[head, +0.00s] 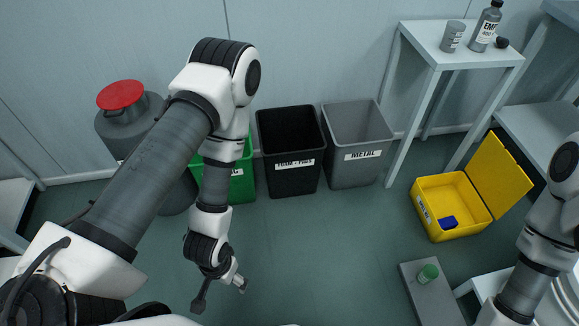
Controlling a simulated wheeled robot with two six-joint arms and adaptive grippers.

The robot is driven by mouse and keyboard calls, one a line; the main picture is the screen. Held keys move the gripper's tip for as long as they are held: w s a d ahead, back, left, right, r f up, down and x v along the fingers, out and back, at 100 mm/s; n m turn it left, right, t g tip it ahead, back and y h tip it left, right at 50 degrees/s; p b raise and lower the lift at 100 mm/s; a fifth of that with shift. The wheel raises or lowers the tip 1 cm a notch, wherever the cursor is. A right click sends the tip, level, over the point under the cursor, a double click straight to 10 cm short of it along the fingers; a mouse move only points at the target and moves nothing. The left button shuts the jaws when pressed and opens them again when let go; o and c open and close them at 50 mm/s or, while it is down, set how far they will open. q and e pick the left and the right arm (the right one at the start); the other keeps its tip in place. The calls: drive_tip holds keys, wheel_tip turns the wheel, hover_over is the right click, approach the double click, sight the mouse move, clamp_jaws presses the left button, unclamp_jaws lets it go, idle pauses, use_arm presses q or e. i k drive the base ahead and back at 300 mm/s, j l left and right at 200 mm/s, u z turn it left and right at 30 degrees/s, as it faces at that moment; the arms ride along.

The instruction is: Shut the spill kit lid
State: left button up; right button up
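The spill kit is a yellow box (462,234) on the floor at the right, with a dark-lettered label on its left side. Its yellow lid (498,176) stands open, tilted up and back to the right. A small blue item (448,222) lies inside. My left gripper (221,296) is open and empty over the floor at lower centre, well left of the box. My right arm comes down at the right edge, in front of and to the right of the box; its gripper is outside the picture.
Green (241,185), black (292,178) and grey (358,170) bins stand along the wall. A red-topped grey drum (121,97) is at left. A small table (438,45) with bottles stands behind the box. A grey slab (432,298) with a green-capped item lies before it. Central floor is clear.

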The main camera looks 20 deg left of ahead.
sight(499, 180)
drive_tip(key=i+l, duration=0.15)
drive_tip(key=i, duration=0.55)
drive_tip(key=i+l+u, duration=0.15)
drive_tip(key=i, duration=0.5)
